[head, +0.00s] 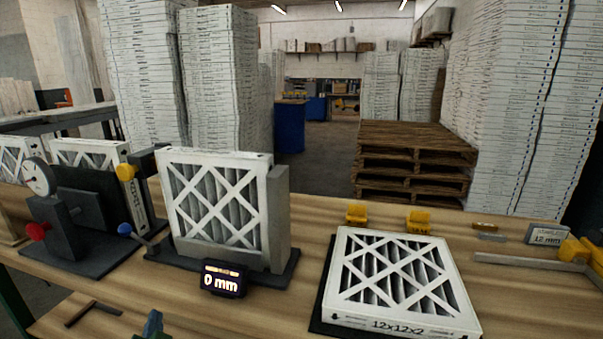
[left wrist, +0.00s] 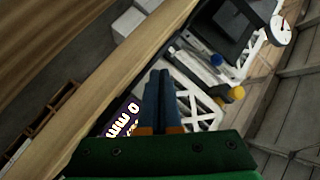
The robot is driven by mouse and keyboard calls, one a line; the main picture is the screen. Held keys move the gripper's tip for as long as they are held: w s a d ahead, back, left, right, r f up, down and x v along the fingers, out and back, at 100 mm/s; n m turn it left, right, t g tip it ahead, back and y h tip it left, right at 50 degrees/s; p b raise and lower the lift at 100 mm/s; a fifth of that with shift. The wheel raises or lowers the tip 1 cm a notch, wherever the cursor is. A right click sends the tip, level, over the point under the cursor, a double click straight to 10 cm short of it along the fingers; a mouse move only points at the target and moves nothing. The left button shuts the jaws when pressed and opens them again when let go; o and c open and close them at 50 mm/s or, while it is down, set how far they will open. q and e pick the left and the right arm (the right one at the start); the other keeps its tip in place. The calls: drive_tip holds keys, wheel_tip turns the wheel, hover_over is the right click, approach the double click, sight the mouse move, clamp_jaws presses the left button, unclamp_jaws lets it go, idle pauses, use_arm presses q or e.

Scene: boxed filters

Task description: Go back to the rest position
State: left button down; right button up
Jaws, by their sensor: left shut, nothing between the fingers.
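A white-framed filter (head: 213,203) stands upright in a grey holder (head: 278,215) behind a display reading 0 mm (head: 223,279). Another filter marked 12x12x2 (head: 398,277) lies flat on a dark mat at the right. My right gripper is in neither view.
A dial gauge (head: 39,177) on a dark stand with red, yellow and blue knobs is at the left. Yellow blocks (head: 419,221) and a 12 mm block (head: 546,234) lie at the right. Wooden pallets (head: 413,150) and tall white stacks stand behind the wooden bench (head: 180,306).

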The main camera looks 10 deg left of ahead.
use_arm(q)
drive_tip(key=s+d+f+n+g+h, duration=0.1)
drive_tip(key=s+d+f+g+h, duration=0.35)
drive_tip(key=s+d+f, duration=0.45)
drive_tip(key=s+d+f+g+h, duration=0.45)
drive_tip(key=s+d+f, duration=0.25)
drive_tip(key=s, duration=0.4)
drive_tip(key=s+f+g+y, duration=0.1)
drive_tip(key=s+f, duration=0.1)
drive_tip(key=f, duration=0.8)
drive_tip(key=s+f+g, duration=0.1)
drive_tip(key=s+f, duration=0.1)
drive_tip(key=f, duration=0.7)
drive_tip(key=s+a+f+g, duration=0.1)
drive_tip(key=s+f, duration=0.7)
drive_tip(key=s, duration=0.3)
drive_tip(key=shift+a+f, duration=0.25)
drive_tip(key=shift+a, duration=0.1)
